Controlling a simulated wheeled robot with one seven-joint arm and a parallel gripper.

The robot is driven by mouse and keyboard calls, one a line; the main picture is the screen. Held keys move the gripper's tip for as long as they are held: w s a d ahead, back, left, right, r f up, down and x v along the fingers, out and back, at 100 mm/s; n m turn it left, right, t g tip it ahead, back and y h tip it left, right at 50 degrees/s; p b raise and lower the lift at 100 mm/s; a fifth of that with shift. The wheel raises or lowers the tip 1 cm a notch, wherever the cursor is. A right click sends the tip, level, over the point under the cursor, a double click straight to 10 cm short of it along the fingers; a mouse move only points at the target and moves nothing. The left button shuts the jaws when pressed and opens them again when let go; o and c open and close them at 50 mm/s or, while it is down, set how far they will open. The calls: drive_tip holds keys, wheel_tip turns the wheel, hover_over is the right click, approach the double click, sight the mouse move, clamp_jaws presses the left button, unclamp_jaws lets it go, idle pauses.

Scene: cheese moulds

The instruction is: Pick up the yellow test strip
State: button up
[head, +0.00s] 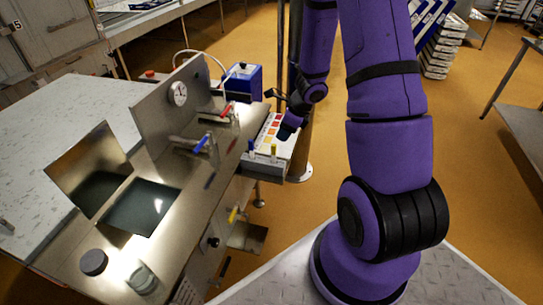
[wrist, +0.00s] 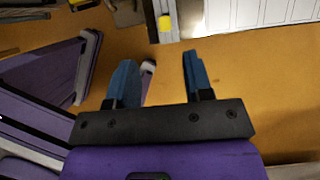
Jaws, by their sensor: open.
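A small yellow piece (head: 273,151), apparently the yellow test strip, stands at the front edge of a white tray (head: 292,152) with a colour chart. A blue piece (head: 251,146) stands to its left. In the wrist view a yellow patch (wrist: 165,22) shows at the top, on a pale edge; it is probably the same strip. In the head view my gripper (head: 290,125) is small and partly hidden, near the tray's right side.
A steel bench with an open basin (head: 142,207) is at left, with red and blue taps (head: 201,143) and a gauge (head: 179,94). A blue box (head: 243,82) stands behind the tray. A dark pole rises close to my arm.

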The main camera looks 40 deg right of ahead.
sight(275, 145)
drive_tip(key=x, duration=0.4)
drive_tip(key=shift+w+f, duration=0.1)
drive_tip(key=shift+f, duration=0.1)
drive_tip(key=shift+w+x, duration=0.15)
drive_tip(key=shift+x, duration=1.2)
drive_tip(key=shift+w+x, duration=0.1)
drive_tip(key=shift+x, duration=1.2)
drive_tip(key=shift+d+r, duration=0.1)
drive_tip(key=shift+d, duration=0.05)
clamp_jaws()
